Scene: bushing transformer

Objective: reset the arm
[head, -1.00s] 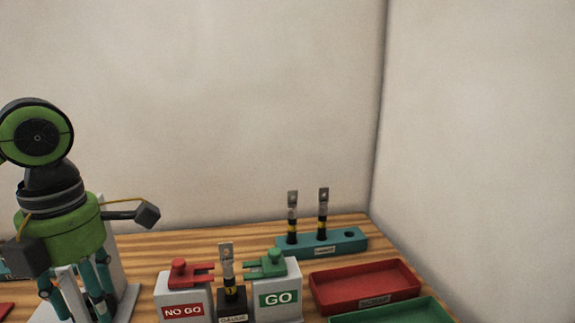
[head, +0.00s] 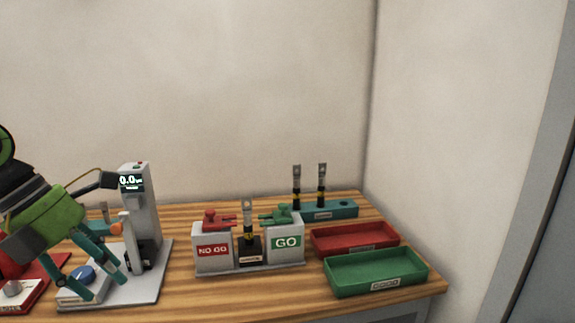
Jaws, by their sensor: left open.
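My left arm, green and dark grey, comes in from the left edge of the head view. Its gripper (head: 106,290) has two teal fingers that point down and to the right, spread apart with nothing between them. The fingers show in front of a grey test stand (head: 140,205) with a lit display and its base plate; I cannot tell how far above the plate they are. My right gripper is not in view.
A gauge stand (head: 248,268) with NO GO and GO blocks holds one bushing (head: 248,214). A teal rack (head: 330,209) holds two bushings. A red tray (head: 385,240) and a green tray (head: 340,285) lie at the right. A red fixture (head: 40,290) is at the left.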

